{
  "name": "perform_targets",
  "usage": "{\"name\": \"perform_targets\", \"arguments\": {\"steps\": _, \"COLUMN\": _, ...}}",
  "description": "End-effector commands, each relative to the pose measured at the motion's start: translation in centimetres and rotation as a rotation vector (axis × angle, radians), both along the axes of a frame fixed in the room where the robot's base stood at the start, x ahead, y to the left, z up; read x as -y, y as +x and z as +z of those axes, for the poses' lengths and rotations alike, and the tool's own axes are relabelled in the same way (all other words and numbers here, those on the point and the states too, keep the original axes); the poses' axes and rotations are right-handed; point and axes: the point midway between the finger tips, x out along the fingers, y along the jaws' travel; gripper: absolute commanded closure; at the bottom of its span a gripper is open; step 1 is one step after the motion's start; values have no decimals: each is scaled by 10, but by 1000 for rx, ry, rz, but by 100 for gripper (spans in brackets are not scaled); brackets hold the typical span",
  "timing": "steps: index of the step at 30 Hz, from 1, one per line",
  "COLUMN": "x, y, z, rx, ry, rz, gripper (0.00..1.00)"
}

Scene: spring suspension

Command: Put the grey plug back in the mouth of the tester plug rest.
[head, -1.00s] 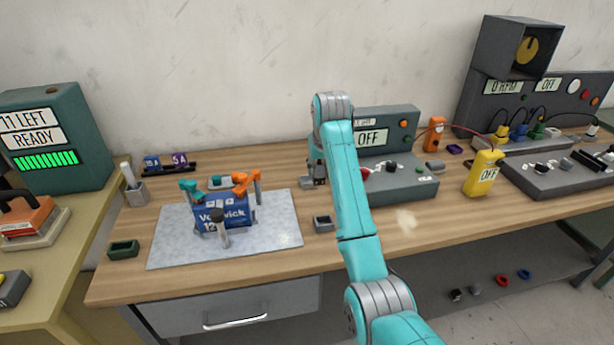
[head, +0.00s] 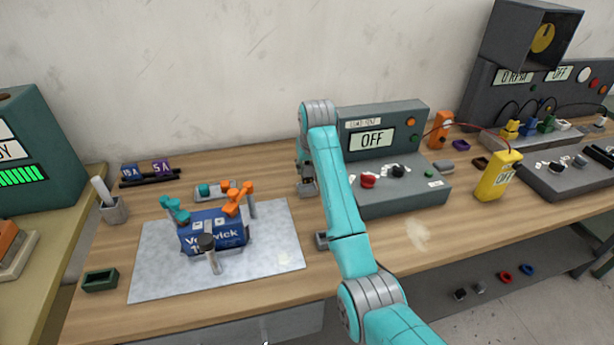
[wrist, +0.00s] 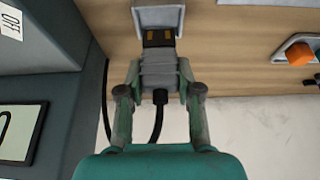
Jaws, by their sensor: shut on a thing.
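My gripper (wrist: 159,95) is shut on the grey plug (wrist: 158,72), gripping its sides. The plug's brass prongs point to the top of the wrist view and its black cable trails from the back. The tester plug rest (wrist: 178,14) is a grey square block with a dark mouth, just beyond the prongs; the prong tips overlap its near edge in this view.
The tester (head: 395,195), reading OFF, stands right of my gripper. Left, a blue battery (head: 213,238) with teal and orange clamps sits on a grey mat (head: 155,275). A yellow meter (head: 498,178) stands at right.

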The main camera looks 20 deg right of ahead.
Motion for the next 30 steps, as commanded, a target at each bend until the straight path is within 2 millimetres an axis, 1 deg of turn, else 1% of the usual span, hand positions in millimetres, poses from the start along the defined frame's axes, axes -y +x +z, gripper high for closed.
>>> {"name": "perform_targets", "arguments": {"steps": 6, "x": 0, "y": -1, "z": -26, "rx": -3, "ry": 0, "rz": 0, "gripper": 100}}
{"name": "perform_targets", "arguments": {"steps": 9, "x": 0, "y": 0, "z": -35, "rx": -2, "ry": 0, "rz": 0, "gripper": 100}}
{"name": "perform_targets", "arguments": {"steps": 20, "x": 0, "y": 0, "z": -39, "rx": -1, "ry": 0, "rz": 0, "gripper": 100}}
{"name": "perform_targets", "arguments": {"steps": 21, "x": 0, "y": 0, "z": -39, "rx": 0, "ry": 0, "rz": 0, "gripper": 61}}
{"name": "perform_targets", "arguments": {"steps": 23, "x": 0, "y": 0, "z": -39, "rx": 0, "ry": 0, "rz": 0, "gripper": 46}}
{"name": "perform_targets", "arguments": {"steps": 24, "x": 0, "y": 0, "z": -39, "rx": 0, "ry": 0, "rz": 0, "gripper": 41}}
{"name": "perform_targets", "arguments": {"steps": 30, "x": 0, "y": 0, "z": -39, "rx": 0, "ry": 0, "rz": 0, "gripper": 41}}
